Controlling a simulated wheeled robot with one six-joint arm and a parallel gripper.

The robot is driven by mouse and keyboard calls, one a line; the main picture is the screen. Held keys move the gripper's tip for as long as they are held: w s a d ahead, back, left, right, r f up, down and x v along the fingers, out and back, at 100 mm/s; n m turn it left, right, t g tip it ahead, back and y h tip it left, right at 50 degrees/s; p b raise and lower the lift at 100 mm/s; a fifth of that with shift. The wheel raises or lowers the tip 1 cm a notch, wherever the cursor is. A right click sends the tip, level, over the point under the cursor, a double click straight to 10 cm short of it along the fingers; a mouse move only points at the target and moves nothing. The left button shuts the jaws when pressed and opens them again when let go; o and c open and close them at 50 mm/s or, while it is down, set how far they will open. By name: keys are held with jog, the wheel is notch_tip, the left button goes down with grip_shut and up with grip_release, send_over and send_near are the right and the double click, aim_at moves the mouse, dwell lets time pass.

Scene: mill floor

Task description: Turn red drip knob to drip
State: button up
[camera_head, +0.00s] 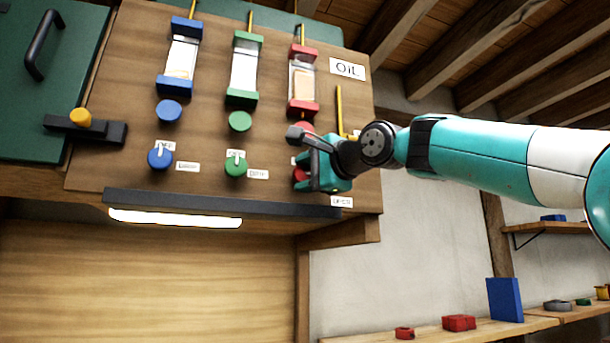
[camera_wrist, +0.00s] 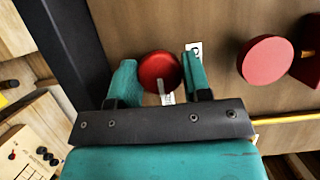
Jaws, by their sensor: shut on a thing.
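The red drip knob (camera_wrist: 160,71) sits between my gripper's two teal fingers in the wrist view, with a pale pointer strip on it. My gripper (camera_wrist: 160,80) is shut on this knob. In the head view, my gripper (camera_head: 312,170) covers most of the red knob (camera_head: 300,175), so its pointer and setting cannot be read there. A white label beside the knob is partly hidden by a finger. The red oiler (camera_head: 303,85) with its sight glass stands above on the wooden panel (camera_head: 210,140).
A larger round red knob (camera_wrist: 265,60) is near my gripper. The blue drip knob (camera_head: 160,158) and green drip knob (camera_head: 235,165) are to the left. A dark ledge (camera_head: 270,206) with a lit lamp runs below the panel. Shelves with small parts are at right.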

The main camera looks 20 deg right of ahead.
jog(key=shift+d, duration=0.1)
dwell(0.3)
jog(key=o, duration=0.9)
jog(key=b+v, duration=0.3)
jog(key=v, duration=1.4)
jog(key=shift+s+b, duration=0.2)
jog(key=shift+b, duration=0.1)
jog(key=shift+f, duration=0.1)
